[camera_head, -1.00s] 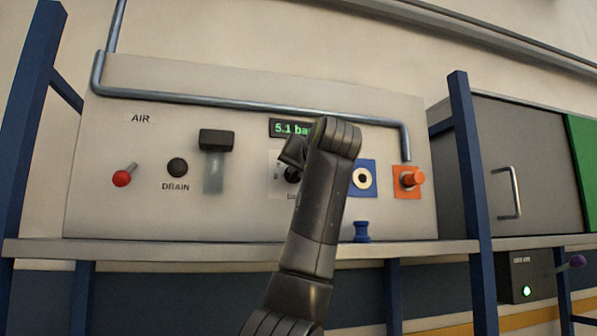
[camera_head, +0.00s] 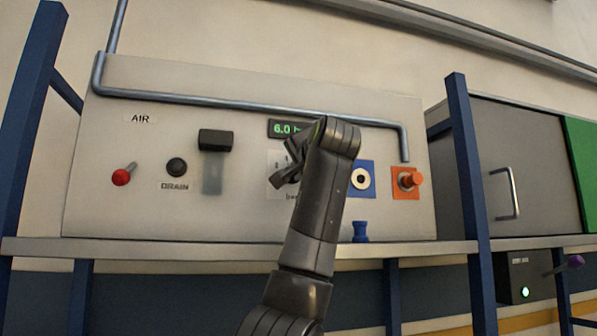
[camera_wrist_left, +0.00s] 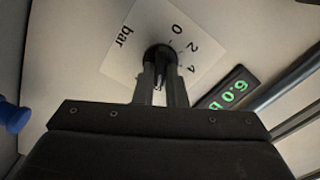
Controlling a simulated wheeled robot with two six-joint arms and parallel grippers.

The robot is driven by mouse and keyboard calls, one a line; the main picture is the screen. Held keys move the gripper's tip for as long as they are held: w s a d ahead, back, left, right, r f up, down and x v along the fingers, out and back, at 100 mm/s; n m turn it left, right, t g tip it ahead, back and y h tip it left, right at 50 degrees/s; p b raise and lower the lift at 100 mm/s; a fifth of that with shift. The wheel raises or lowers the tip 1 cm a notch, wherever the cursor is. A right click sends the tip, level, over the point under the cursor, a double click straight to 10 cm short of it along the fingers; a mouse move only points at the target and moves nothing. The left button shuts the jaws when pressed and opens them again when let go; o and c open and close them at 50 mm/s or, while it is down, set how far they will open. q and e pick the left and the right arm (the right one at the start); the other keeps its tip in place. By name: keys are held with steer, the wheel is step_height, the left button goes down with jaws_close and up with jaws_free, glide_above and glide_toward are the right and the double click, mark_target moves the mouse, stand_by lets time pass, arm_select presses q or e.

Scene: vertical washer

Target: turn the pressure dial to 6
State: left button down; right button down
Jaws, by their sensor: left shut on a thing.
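The black pressure dial (camera_wrist_left: 160,52) sits on a white scale card (camera_wrist_left: 140,25) marked "bar", with 0, 2 and 4 visible in the left wrist view. My left gripper (camera_wrist_left: 161,78) is shut on the dial, one finger on each side. In the head view my left gripper (camera_head: 286,174) is at the panel and my arm hides the dial and part of the card. The green digital display (camera_head: 284,128) reads 6.0, with its right end hidden by my wrist. It also shows 6.0 in the left wrist view (camera_wrist_left: 228,92). My right gripper is not in view.
The panel (camera_head: 110,215) also carries a red-tipped lever (camera_head: 121,177), a black drain knob (camera_head: 176,167), a filter bowl (camera_head: 213,172), a blue-plated ring (camera_head: 361,179) and an orange knob (camera_head: 408,180). A grey pipe (camera_head: 250,104) runs above. A blue spool (camera_head: 360,231) stands on the shelf.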

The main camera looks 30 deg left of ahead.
arm_select(q)
steer(key=shift+f, duration=0.1)
stand_by(0.3)
steer(key=c, duration=1.5)
jaws_free()
steer(key=shift+d, duration=0.1)
steer(key=shift+s+d, duration=0.2)
steer(key=shift+s, duration=0.05)
steer(key=b+v, duration=0.6)
steer(key=v, duration=1)
steer(key=shift+s+d, duration=0.2)
steer(key=shift+d, duration=0.1)
